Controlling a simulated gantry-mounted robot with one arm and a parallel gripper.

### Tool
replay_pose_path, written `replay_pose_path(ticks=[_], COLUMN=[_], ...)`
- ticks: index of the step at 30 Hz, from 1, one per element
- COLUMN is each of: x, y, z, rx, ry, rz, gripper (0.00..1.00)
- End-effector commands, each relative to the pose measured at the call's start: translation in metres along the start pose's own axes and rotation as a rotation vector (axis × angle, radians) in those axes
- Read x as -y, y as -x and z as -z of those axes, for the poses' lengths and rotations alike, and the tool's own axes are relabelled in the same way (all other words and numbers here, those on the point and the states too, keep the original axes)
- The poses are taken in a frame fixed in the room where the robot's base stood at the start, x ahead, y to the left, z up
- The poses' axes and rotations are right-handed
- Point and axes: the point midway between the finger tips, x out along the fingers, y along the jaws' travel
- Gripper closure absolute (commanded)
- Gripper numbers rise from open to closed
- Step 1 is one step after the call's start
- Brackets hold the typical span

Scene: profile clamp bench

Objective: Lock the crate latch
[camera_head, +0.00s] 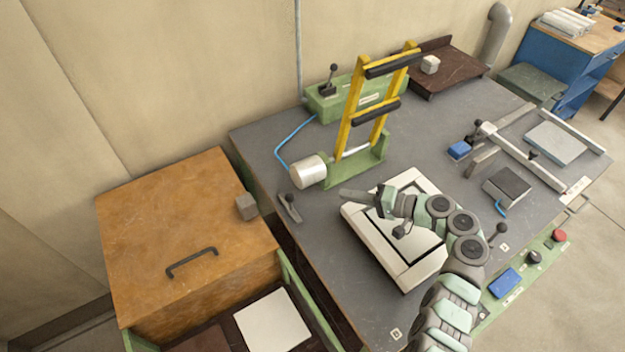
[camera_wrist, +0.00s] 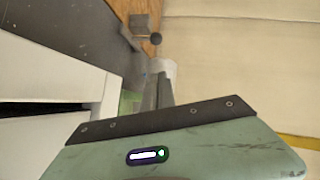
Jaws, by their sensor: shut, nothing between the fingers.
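The wooden crate (camera_head: 170,220) is the orange-brown box at left, with its lid down and a dark bar handle (camera_head: 192,262) on top. A small grey block (camera_head: 246,206) sits at its right edge and may be the latch; whether it is locked I cannot tell.
A white box with dark slots (camera_head: 362,222) lies under my wrist. A green fixture with a yellow frame (camera_head: 349,110) and a white cylinder (camera_head: 307,171) stands behind my gripper. A blue hose runs behind the cylinder. Bare bench (camera_head: 260,140) shows at back left.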

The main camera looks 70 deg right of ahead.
Motion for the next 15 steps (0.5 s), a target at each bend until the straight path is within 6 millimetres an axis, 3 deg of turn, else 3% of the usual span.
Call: replay_pose_path(ticks=[4, 15], x=[0.0025, 0.003], y=[0.0089, 0.005], z=[-0.0027, -0.0027], rx=[0.017, 0.017], ry=[0.005, 0.005], rz=[0.013, 0.013], gripper=[1.0, 1.0])
